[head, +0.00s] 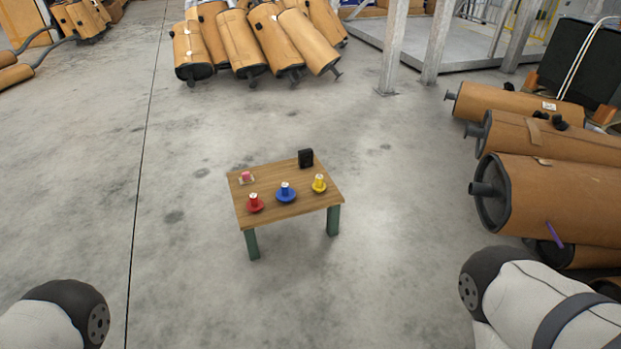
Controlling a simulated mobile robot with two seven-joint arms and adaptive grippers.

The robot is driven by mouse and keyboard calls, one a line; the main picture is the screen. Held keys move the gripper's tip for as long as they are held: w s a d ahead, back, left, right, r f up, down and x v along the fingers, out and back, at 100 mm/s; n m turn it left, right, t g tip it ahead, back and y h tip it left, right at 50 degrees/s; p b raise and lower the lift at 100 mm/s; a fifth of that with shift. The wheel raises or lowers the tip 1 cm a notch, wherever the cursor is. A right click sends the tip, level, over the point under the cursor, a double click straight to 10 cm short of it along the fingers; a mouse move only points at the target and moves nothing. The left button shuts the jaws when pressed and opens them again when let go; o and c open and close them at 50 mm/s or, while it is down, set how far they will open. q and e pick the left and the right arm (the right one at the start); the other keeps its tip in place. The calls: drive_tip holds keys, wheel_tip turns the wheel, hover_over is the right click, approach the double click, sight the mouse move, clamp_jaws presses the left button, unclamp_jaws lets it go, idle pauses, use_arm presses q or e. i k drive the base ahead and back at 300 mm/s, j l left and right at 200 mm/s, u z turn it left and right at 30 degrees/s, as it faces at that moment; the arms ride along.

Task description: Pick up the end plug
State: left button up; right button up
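Three plug-like pieces with round flanged bases and pale tops stand on a small wooden table (270,212). The red plug (254,203) is at the left, the blue plug (285,192) in the middle and the yellow plug (319,184) at the right. I cannot tell from the picture which one is the end plug. Parts of my own arms show at the lower left and lower right corners, well short of the table. Neither gripper is in view.
A pink item on a pale base (246,177) and a black box (305,158) sit at the table's back. Stacked brown mufflers (551,198) lie to the right; more mufflers (241,43) stand behind. Grey posts (393,47) rise at the back. Concrete floor around the table is clear.

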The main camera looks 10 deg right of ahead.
sight(285, 194)
drive_tip(key=k+z, duration=0.1)
drive_tip(key=z, duration=2.9)
drive_tip(key=j+u, duration=0.15)
drive_tip(key=u, duration=2.85)
drive_tip(key=i+j+z, duration=0.2)
drive_tip(key=i, duration=0.3)
drive_tip(key=i+j+z, duration=0.2)
drive_tip(key=i, duration=0.35)
drive_tip(key=i+j+z, duration=0.25)
drive_tip(key=i, duration=0.25)
